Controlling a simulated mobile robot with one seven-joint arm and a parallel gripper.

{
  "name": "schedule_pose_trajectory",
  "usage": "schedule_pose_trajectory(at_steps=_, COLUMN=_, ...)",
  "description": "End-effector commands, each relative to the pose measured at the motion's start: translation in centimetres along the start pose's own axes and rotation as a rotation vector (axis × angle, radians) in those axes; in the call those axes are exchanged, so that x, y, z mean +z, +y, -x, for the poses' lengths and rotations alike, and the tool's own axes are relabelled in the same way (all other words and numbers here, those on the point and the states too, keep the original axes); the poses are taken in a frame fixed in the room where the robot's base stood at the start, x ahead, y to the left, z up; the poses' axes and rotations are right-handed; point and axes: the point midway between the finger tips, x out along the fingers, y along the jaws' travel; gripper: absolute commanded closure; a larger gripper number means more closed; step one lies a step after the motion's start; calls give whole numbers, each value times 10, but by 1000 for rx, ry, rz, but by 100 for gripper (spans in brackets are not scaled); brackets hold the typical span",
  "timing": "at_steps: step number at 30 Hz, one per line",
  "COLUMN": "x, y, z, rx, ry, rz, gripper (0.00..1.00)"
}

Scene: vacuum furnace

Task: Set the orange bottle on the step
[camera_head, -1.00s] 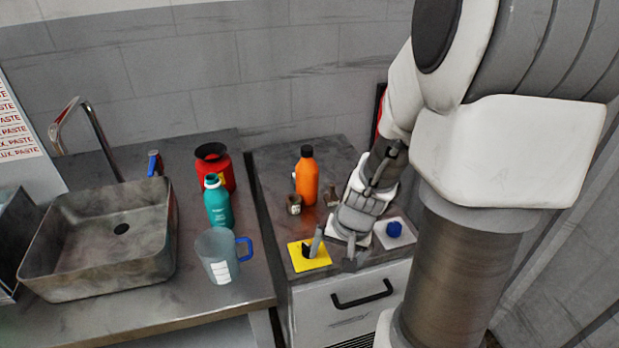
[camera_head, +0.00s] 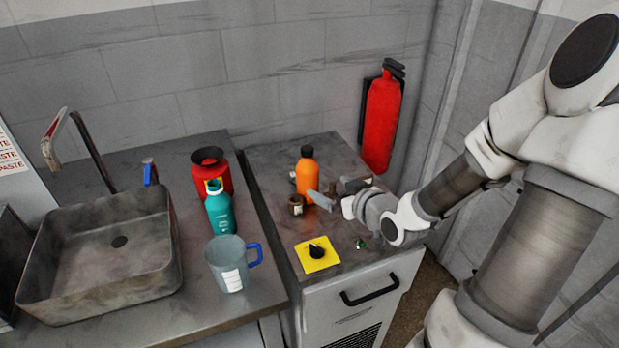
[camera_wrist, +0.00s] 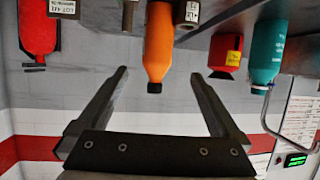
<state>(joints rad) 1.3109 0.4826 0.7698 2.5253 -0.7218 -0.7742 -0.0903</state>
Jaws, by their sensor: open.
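The orange bottle (camera_head: 307,178) with a black cap stands upright on the right-hand grey cabinet top (camera_head: 270,205). My gripper (camera_head: 333,193) is just to its right, turned sideways toward it, with one grey finger in front of the bottle's lower right side. In the wrist view, which shows the room upside down, the orange bottle (camera_wrist: 159,42) appears between the lines of the two spread fingers of my gripper (camera_wrist: 160,76). The gripper is open and holds nothing. I cannot pick out the step with certainty.
A brown metal piece (camera_head: 296,204) stands close by the bottle. A yellow plate with a black knob (camera_head: 317,255) lies at the front. Left are a teal bottle (camera_head: 219,210), red can (camera_head: 212,172), clear jug (camera_head: 229,265) and sink (camera_head: 105,255). A red extinguisher (camera_head: 380,122) hangs behind.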

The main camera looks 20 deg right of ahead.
Motion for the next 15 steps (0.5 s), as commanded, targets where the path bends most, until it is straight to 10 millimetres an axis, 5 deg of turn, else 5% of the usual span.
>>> schedule_pose_trajectory(at_steps=15, x=2, y=0, z=-103, rx=0, ry=-2, rz=-1, gripper=0)
